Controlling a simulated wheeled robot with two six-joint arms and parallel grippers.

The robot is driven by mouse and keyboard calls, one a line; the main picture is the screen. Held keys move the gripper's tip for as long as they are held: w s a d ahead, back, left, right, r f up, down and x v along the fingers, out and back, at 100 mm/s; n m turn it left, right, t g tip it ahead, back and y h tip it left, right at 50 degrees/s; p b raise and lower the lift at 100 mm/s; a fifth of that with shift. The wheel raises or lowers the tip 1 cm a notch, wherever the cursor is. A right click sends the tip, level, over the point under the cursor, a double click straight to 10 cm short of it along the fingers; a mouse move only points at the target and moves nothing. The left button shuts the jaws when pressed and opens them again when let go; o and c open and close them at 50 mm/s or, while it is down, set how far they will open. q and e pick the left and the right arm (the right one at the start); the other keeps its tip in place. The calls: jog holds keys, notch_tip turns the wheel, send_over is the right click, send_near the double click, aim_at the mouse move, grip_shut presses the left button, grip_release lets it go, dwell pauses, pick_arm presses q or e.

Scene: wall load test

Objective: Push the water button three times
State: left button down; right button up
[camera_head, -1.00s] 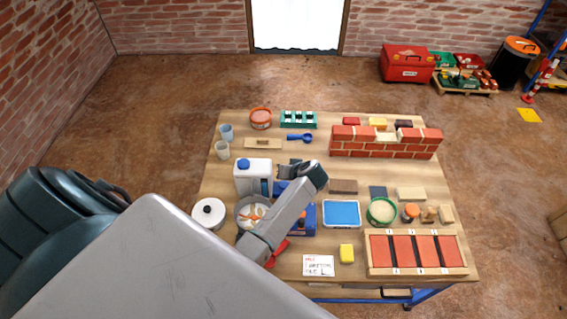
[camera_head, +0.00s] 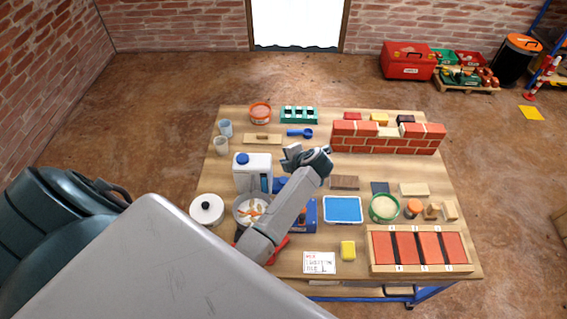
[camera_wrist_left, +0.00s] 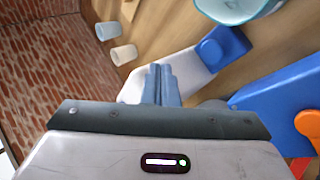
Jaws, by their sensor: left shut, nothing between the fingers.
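A white jug-shaped container (camera_head: 253,172) with a blue cap and a blue strip stands left of centre on the table. Its white body (camera_wrist_left: 196,68) and blue cap also show in the left wrist view. A blue unit (camera_head: 308,217) is partly hidden behind my left arm; in the left wrist view, a blue body (camera_wrist_left: 280,103) with an orange part is at the right. I cannot make out which part is the water button. My left gripper (camera_head: 292,153) is shut and empty, right of the white container; I cannot tell if they touch. My right gripper is out of view.
A pan (camera_head: 244,204) and a white lidded pot (camera_head: 207,210) stand in front of the white container. Two cups (camera_head: 221,146) are behind it at the left. A blue tray (camera_head: 343,209) and a brick wall (camera_head: 385,144) are to the right. A handwritten card (camera_head: 320,263) lies in front.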

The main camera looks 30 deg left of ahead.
aim_at(283, 181)
pick_arm(q)
jog(key=n+b, duration=0.1)
jog(key=n, duration=0.8)
jog(key=r+n+b, duration=0.1)
jog(key=n, duration=0.9)
jog(key=r+n+b, duration=0.1)
jog(key=n, duration=0.8)
jog(key=shift+d+n+g, duration=0.1)
jog(key=shift+n+g, duration=0.2)
jog(key=shift+n, duration=0.1)
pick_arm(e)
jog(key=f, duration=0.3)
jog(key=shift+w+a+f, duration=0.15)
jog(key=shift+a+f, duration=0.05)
pick_arm(q)
jog(key=shift+s+f, duration=0.1)
jog(key=shift+f, duration=0.05)
